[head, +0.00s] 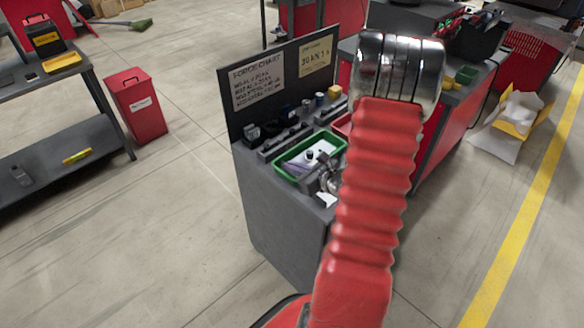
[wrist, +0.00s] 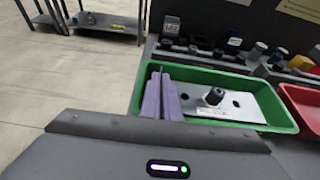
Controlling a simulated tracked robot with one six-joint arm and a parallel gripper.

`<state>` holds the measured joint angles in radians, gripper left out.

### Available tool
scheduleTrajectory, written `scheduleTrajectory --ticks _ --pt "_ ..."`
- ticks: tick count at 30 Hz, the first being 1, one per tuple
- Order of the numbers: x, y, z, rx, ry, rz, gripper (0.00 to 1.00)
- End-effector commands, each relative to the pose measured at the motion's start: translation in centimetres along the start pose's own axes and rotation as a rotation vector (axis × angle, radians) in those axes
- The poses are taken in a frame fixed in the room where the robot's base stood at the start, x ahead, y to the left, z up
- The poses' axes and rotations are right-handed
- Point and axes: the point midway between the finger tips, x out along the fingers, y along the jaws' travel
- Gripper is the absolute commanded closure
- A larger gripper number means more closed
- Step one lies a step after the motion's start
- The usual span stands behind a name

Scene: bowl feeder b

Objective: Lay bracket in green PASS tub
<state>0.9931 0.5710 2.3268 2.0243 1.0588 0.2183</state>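The green tub (wrist: 225,75) stands on the grey bench and also shows in the head view (head: 283,174). The bracket (wrist: 240,102) is a light grey metal plate with a hole, a dark round boss and a small label. It is inside the tub's rim; whether it rests on the floor of the tub is unclear. My gripper (wrist: 159,74) has two purple fingers close together at the tub's left end, against the bracket's left side. They look shut on a thin upright edge of it, partly hidden. In the head view my arm hides part of the bench.
A red tub (wrist: 302,98) stands right of the green one. Small parts (wrist: 240,50) line the bench behind both, below an upright dark board (head: 285,85). A red bin (head: 138,105) and shelving (head: 60,140) stand at the left. Open floor lies between.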

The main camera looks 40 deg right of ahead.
Motion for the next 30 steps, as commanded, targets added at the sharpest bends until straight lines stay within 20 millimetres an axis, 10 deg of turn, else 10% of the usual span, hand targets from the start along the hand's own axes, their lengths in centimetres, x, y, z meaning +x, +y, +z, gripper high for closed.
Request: scheduleTrajectory --ticks 30 --pt "0.4 0.0 -1.2 0.003 0.003 0.0 0.9"
